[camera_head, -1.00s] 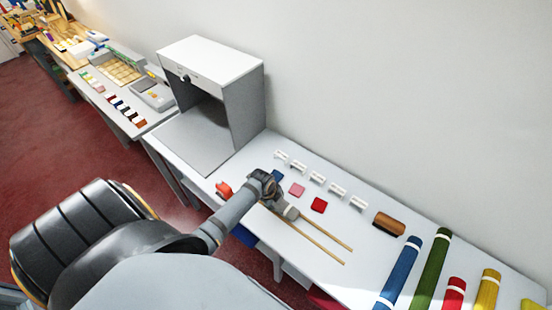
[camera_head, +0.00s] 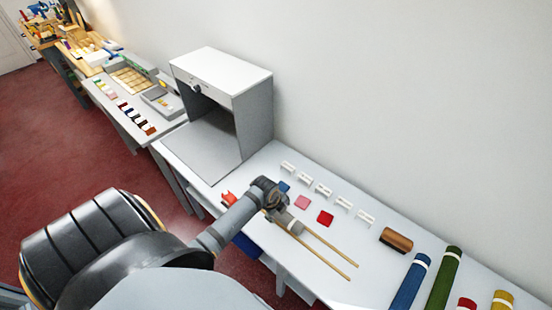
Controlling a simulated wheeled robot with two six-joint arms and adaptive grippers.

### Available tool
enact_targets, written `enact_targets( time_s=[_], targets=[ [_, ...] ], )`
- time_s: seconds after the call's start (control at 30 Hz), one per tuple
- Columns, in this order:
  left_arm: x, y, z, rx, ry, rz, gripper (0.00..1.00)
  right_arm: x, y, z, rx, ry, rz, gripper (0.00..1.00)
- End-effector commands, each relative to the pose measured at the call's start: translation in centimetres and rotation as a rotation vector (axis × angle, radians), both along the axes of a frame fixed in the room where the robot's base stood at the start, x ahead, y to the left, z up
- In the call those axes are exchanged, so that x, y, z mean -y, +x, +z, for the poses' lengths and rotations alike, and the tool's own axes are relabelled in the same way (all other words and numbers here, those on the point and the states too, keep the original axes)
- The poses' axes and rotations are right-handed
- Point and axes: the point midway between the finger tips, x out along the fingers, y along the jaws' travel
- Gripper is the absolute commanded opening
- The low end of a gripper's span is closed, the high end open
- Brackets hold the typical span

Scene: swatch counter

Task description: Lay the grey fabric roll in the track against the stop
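A short grey roll with a pale band at its end (camera_head: 284,218) appears at the near-left end of two thin wooden rails, the track (camera_head: 325,248), on the pale counter. It seems to lie along the rails; whether it touches them or a stop I cannot tell. My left gripper (camera_head: 273,203) is a dark shape right at the roll's left end, reached by my arm from the lower left. Its fingers are too small and dark to tell open from shut. The stop is not visible, perhaps hidden behind the gripper. My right gripper is not in view.
A white open-fronted box (camera_head: 222,95) stands left on the counter. Blue, pink and red swatches (camera_head: 325,218) and white holders (camera_head: 323,190) lie behind the track.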

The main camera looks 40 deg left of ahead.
Motion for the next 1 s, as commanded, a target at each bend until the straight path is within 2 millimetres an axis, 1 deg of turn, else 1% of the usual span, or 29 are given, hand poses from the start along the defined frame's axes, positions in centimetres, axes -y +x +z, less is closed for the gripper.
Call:
enact_targets(
  time_s=[0.03, 0.1, 0.2, 0.3, 0.4, 0.57, 1.0],
  targets=[
    [-0.2, -0.3, 1.1, 0.004, 0.004, -0.003, 0.67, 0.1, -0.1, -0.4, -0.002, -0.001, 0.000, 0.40],
    [-0.2, -0.9, 2.9, 0.003, 0.004, -0.004, 0.67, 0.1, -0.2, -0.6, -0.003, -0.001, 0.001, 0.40],
    [-0.3, -1.6, 5.2, 0.003, 0.004, -0.003, 0.67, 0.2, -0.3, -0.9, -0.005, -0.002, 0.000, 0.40],
    [-0.3, -2.1, 6.9, 0.002, 0.004, -0.002, 0.67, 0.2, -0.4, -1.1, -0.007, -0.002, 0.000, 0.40],
    [-0.3, -2.5, 8.1, 0.001, 0.001, -0.001, 0.67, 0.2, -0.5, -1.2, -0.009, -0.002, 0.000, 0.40],
    [-0.2, -2.7, 8.7, 0.000, -0.001, 0.000, 0.67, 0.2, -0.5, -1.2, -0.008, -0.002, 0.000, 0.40],
    [-0.2, -2.7, 8.7, 0.000, -0.001, 0.000, 0.67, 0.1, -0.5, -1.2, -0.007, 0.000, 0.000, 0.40]
  ],
)
